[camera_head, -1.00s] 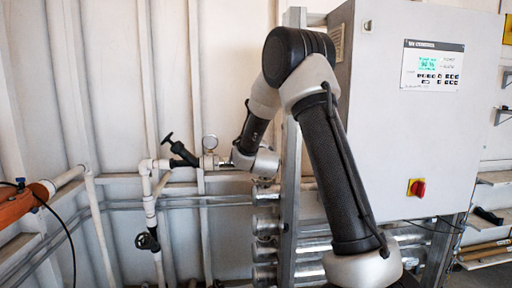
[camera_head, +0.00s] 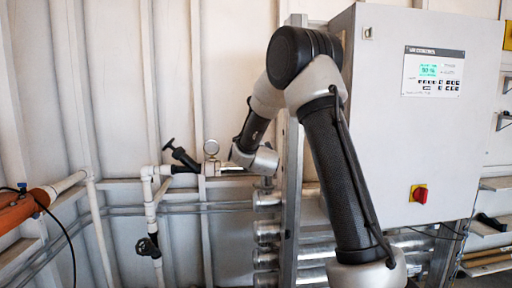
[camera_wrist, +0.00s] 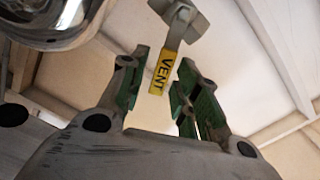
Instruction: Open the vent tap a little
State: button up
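The vent tap shows in the wrist view as a grey metal body with a lever in a yellow sleeve (camera_wrist: 163,72) marked VENT. The lever hangs down from the body at the top of the picture. My gripper (camera_wrist: 163,60) is open, with one green-padded finger on each side of the yellow sleeve. I cannot tell whether the lever lies fully between the pads in depth. In the head view my arm's wrist is beside the metal post, and I cannot make out the fingers or the tap there.
A shiny rounded metal part (camera_wrist: 55,15) is close at the upper left of the wrist view. The grey control cabinet (camera_head: 400,150) is at the right.

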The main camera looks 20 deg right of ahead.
jog(key=shift+s, duration=0.1)
jog(key=v, duration=1.2)
